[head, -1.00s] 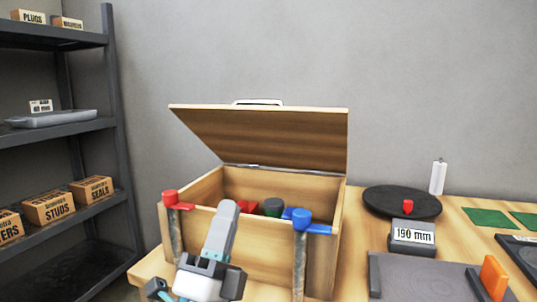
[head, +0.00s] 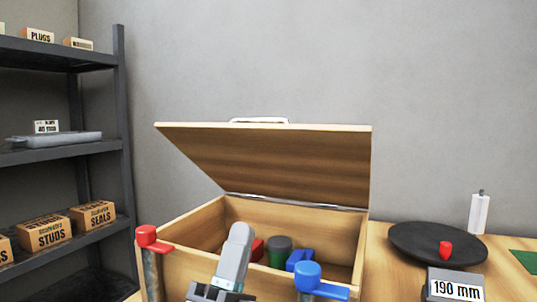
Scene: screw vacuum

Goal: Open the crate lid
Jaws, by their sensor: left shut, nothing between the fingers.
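The wooden crate (head: 192,226) stands on the bench with its lid (head: 275,160) raised and tilted up over the back, hinged along the rear edge. A white handle (head: 259,120) sits on the lid's upper edge. Inside the crate are a red item (head: 257,250), a dark green-grey round item (head: 280,250) and a blue block (head: 299,259). My left gripper (head: 236,258) is shut and empty in front of the crate's opening, apart from the lid, and hides part of the crate's front. My right gripper is not in view.
Posts with a red top (head: 147,236) and a blue top (head: 309,275) stand at the crate's front. At right are a black disc (head: 437,244), a red knob (head: 445,250), a white cylinder (head: 479,213) and a 190 mm block (head: 455,287). Shelves (head: 70,151) stand at left.

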